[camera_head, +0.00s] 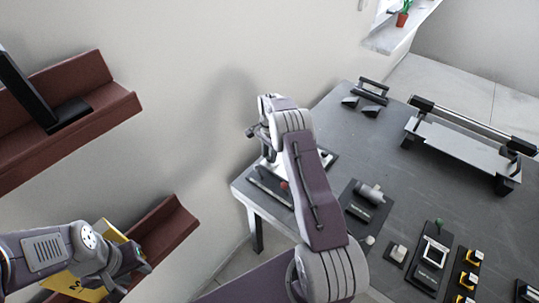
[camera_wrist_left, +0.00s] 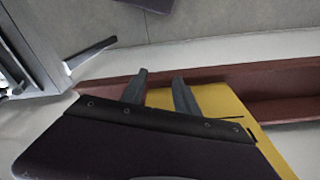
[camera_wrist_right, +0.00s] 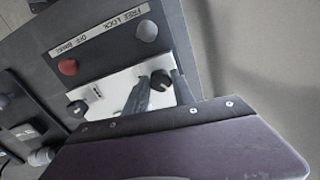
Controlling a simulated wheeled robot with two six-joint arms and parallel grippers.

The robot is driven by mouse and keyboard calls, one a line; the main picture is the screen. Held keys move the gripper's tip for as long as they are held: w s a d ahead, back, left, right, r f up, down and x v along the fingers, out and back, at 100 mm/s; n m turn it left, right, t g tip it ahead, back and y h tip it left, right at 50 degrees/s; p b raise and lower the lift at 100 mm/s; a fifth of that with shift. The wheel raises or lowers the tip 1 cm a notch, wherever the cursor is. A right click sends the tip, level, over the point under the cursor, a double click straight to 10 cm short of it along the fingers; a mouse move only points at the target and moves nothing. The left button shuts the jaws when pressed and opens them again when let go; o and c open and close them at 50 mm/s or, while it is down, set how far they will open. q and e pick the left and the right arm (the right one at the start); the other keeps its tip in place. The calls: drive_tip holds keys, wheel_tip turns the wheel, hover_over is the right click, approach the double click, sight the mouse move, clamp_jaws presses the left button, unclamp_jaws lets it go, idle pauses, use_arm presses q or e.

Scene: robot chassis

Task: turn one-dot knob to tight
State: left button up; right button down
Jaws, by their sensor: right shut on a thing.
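My right gripper (camera_wrist_right: 156,82) is at a white plate (camera_wrist_right: 115,92) on a dark panel, its two fingers close together. It is shut on a dark knob, mostly hidden by the fingers. Another black knob (camera_wrist_right: 76,108) sits on the same plate to the left. Dots and tight marks are too small to read, so I cannot tell which knob has one dot.
Beside the white plate are a red knob (camera_wrist_right: 68,67) and a grey knob (camera_wrist_right: 147,31) with a "FREE LOCK / OFF BRAKE" label. The grey table (camera_head: 330,130) holds several other fixtures, including a long roller device (camera_head: 460,140). Brown shelves (camera_head: 95,115) are on the left wall.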

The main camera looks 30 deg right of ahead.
idle(0.5)
drive_tip(key=c, duration=1.1)
unclamp_jaws()
drive_tip(key=shift+o, duration=0.2)
wheel_tip(320, 180, up, 9)
drive_tip(key=shift+b, duration=0.3)
drive_tip(key=shift+s, duration=0.1)
